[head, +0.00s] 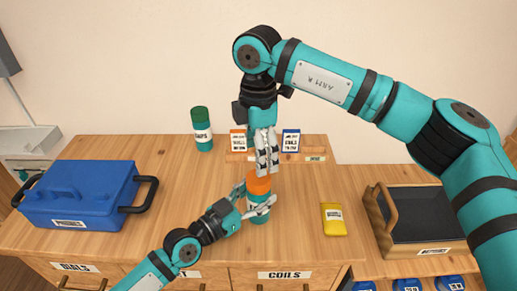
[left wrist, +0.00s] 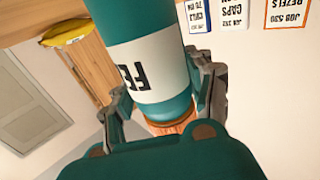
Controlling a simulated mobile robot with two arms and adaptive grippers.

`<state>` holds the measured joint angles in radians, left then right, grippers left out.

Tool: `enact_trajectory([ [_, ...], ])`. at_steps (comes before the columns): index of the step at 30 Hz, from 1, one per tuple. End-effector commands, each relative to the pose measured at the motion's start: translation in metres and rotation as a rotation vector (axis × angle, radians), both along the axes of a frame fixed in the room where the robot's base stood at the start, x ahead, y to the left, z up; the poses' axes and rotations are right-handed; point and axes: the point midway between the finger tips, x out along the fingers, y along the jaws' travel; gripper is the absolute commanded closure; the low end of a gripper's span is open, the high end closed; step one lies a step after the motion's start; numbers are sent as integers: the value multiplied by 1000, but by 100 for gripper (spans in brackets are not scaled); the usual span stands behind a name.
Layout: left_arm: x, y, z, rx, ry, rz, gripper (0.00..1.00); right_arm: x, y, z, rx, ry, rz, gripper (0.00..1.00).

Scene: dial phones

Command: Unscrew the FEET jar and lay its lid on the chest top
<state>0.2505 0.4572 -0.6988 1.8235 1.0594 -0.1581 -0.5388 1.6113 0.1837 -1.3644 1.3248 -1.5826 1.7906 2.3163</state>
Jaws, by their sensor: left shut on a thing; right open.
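The FEET jar (head: 257,217) is teal with a white label and an orange lid (head: 259,185); it stands upright near the middle of the chest top (head: 170,195). My left gripper (head: 254,202) is shut around the jar's body, below the lid. In the left wrist view, which is upside down, the jar (left wrist: 135,25) sits between the fingers, part of its label showing; an orange-brown edge, apparently the lid (left wrist: 170,127), shows low down. My right gripper (head: 265,172) is open, pointing down just above the lid. I cannot tell whether its fingertips touch the lid.
A blue case (head: 80,190) stands at left, a green-capped jar (head: 202,132) at the back. A rack with cards (head: 290,141) is behind the right gripper. A yellow packet (head: 334,219) lies right of the jar, beside a wooden tray (head: 425,245). Bare top lies left of the jar.

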Motion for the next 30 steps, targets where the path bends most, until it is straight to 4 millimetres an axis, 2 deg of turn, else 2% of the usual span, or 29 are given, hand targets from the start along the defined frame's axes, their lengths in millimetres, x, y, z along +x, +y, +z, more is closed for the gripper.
enact_trajectory([
  [15,0,0,-1,1,2,0,100,0,-1,-69,0,1,-8,27],
  [20,0,0,-1,1,2,0,100,0,-1,-77,-1,1,-7,27],
  [27,0,0,-1,1,2,0,100,0,-1,-78,-1,1,-7,27],
  [30,0,0,-1,1,2,0,100,0,-1,-78,-1,1,-7,38],
])
